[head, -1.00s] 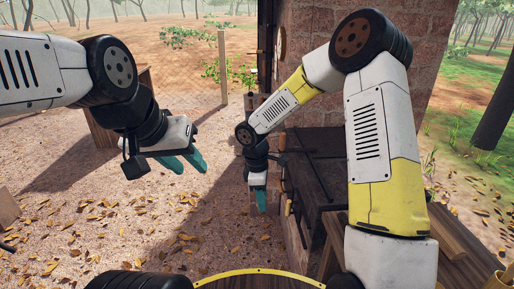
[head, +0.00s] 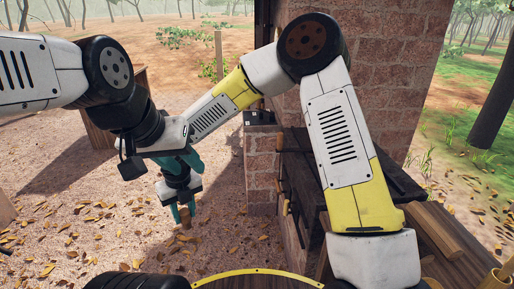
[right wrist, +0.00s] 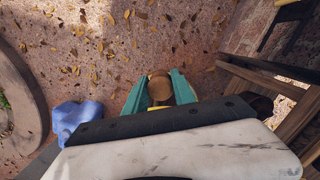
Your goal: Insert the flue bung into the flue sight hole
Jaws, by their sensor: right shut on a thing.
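The flue bung, a brown round wooden piece (right wrist: 159,86), is between the teal fingers of my right gripper (right wrist: 159,92) in the right wrist view. In the head view my right gripper (head: 184,213) hangs low over the leaf-strewn ground, shut on the bung (head: 184,222), left of the brickwork. My left gripper (head: 183,160) is just above it in the picture, its teal fingers apart and empty, partly overlapping my right wrist. The flue sight hole cannot be made out; my right arm covers part of the brick wall (head: 390,75).
A low brick pier (head: 261,165) and a dark bench (head: 300,190) stand right of my right gripper. A wooden table (head: 445,250) is at lower right. A blue object (right wrist: 72,117) and a round stone-like rim (right wrist: 25,105) lie left in the wrist view. Ground at left is open.

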